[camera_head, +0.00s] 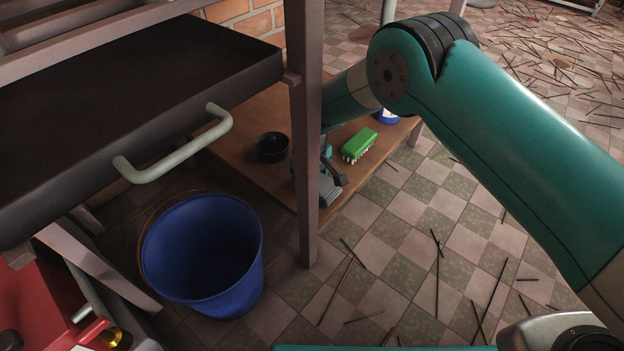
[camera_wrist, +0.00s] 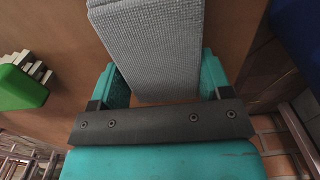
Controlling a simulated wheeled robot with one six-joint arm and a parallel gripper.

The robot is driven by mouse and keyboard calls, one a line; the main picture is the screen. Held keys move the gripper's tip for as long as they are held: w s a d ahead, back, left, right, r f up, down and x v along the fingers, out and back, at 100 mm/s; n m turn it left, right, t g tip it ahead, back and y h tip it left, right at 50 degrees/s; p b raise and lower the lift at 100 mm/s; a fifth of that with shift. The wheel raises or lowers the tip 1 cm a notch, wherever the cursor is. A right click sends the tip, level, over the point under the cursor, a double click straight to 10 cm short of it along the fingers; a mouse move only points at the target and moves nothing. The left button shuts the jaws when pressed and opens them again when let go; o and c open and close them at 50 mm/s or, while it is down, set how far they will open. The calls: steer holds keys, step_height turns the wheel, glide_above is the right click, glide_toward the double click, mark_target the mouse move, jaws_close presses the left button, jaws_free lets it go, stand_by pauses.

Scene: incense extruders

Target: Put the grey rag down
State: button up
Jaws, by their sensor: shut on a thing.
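The grey rag (camera_wrist: 155,45) is a folded, ribbed cloth held between the two teal fingers of my gripper (camera_wrist: 165,78) in the wrist view. Brown board shows around it. In the head view my gripper (camera_head: 324,176) is low at the front of the wooden lower shelf (camera_head: 240,112), behind the table leg. The rag shows there as a small grey patch (camera_head: 329,191), partly hidden by the leg. I cannot tell whether the rag touches the board.
A green brush (camera_head: 358,145) lies right of my gripper on the shelf. A dark bowl (camera_head: 272,147) stands to its left. A blue bucket (camera_head: 203,252) stands on the floor in front. The table leg (camera_head: 305,130) is close to my gripper. Thin sticks litter the tiled floor.

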steer(key=shift+f, duration=0.2)
steer(key=o, duration=1)
steer(key=shift+o, duration=0.2)
step_height(320, 180, up, 12)
steer(key=p, duration=0.7)
steer(key=shift+r, duration=0.25)
steer(key=shift+s+d+f, duration=0.1)
